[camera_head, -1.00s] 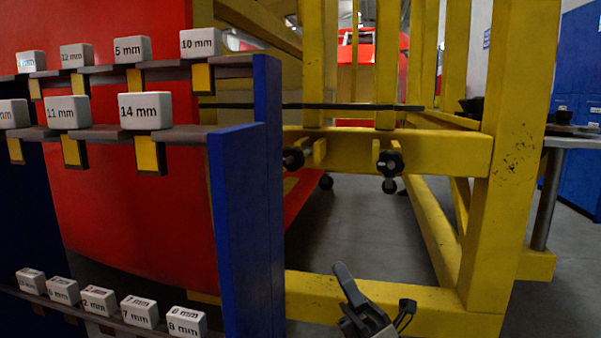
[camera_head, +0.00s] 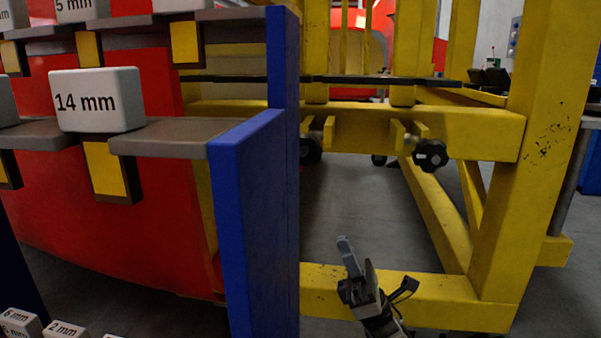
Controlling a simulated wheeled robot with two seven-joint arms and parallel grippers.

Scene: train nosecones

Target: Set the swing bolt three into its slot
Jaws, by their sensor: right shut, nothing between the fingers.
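Two swing bolts with black star knobs show at the yellow beam (camera_head: 460,130). The right swing bolt (camera_head: 430,155) points out from the beam beside a yellow slotted bracket (camera_head: 397,136). The left swing bolt (camera_head: 310,150) is partly hidden by the blue shelf end, beside another yellow bracket (camera_head: 328,134). I cannot tell which bolt is number three. My right gripper (camera_head: 357,252) is low in front of the lower yellow rail, below and apart from both bolts. Its fingers are shut and empty. My left gripper is not in view.
A blue shelf end panel (camera_head: 250,210) stands close on the left, with shelves carrying white labelled blocks such as the 14 mm block (camera_head: 98,100). A thick yellow post (camera_head: 545,130) stands at right. Open floor (camera_head: 350,215) shows between the beam and lower rail.

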